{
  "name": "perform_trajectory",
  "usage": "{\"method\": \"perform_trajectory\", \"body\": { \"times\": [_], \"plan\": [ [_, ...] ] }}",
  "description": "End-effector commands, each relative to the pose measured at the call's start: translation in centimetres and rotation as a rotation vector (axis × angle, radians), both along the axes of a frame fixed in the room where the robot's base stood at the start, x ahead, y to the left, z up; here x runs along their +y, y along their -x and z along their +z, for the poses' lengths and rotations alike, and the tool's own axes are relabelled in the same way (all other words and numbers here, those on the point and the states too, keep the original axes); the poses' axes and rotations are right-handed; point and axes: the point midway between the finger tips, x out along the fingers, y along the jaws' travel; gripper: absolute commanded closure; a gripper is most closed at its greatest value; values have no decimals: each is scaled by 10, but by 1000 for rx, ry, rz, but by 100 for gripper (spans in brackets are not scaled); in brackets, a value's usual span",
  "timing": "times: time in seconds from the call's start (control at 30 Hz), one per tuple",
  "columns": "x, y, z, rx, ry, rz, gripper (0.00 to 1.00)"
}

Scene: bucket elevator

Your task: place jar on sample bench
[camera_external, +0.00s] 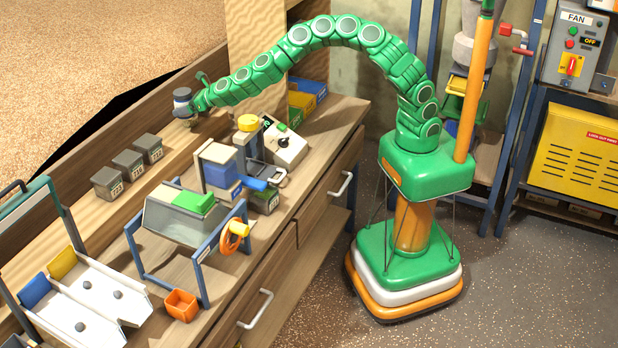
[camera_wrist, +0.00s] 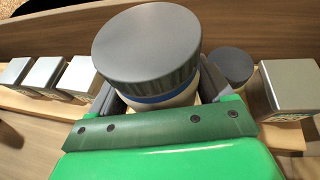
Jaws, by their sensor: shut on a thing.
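The jar (camera_external: 182,100) has a dark grey lid and a pale body with a blue band. My gripper (camera_external: 190,112) is shut on it at the far end of the bench, by the back ledge. In the wrist view the jar (camera_wrist: 150,45) stands between the fingers of my gripper (camera_wrist: 155,105), lid towards the camera; its lower part is hidden. The sample bench (camera_external: 335,115) is a wooden counter with drawers. I cannot tell whether the jar touches the surface under it.
Several small grey-lidded boxes (camera_external: 130,163) stand in a row left of the jar. A grey box (camera_wrist: 290,85) and a round dark lid (camera_wrist: 230,65) show at right in the wrist view. A blue-framed hopper (camera_external: 185,220), a blue device (camera_external: 222,165) and a switch box (camera_external: 285,145) crowd the bench.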

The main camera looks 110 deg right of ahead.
Motion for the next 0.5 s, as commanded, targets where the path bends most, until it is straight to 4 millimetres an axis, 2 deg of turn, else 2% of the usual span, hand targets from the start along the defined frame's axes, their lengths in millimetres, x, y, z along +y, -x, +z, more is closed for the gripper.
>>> {"method": "perform_trajectory", "body": {
  "times": [0.5],
  "plan": [
    [-10,-32,-38,2,2,1,65]
  ]
}}
